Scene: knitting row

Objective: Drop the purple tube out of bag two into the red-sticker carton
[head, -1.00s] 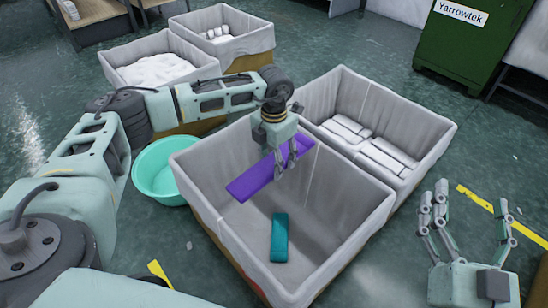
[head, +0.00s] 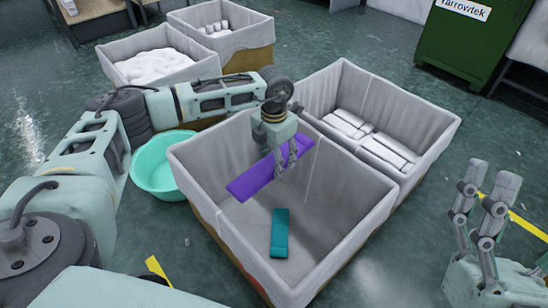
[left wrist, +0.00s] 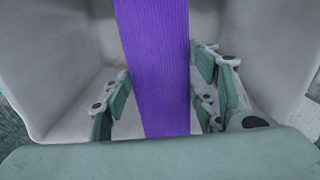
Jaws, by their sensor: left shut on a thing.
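The long flat purple tube (head: 255,178) is held by my left gripper (head: 285,172), which is shut on it near its right end. It hangs tilted inside the near grey-lined carton (head: 345,205), above the floor of that carton. In the left wrist view the purple tube (left wrist: 155,65) runs up between the finger pads (left wrist: 160,100). A teal piece (head: 280,233) lies on the carton floor below. My right gripper (head: 491,178) is open and empty at the right, outside the carton.
Behind, an adjoining carton (head: 440,118) holds several white packs (head: 370,142). A turquoise basin (head: 155,180) stands left of the near carton. Two more cartons, one with white filling (head: 155,66), stand at the back left. A green cabinet (head: 450,45) is at the back right.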

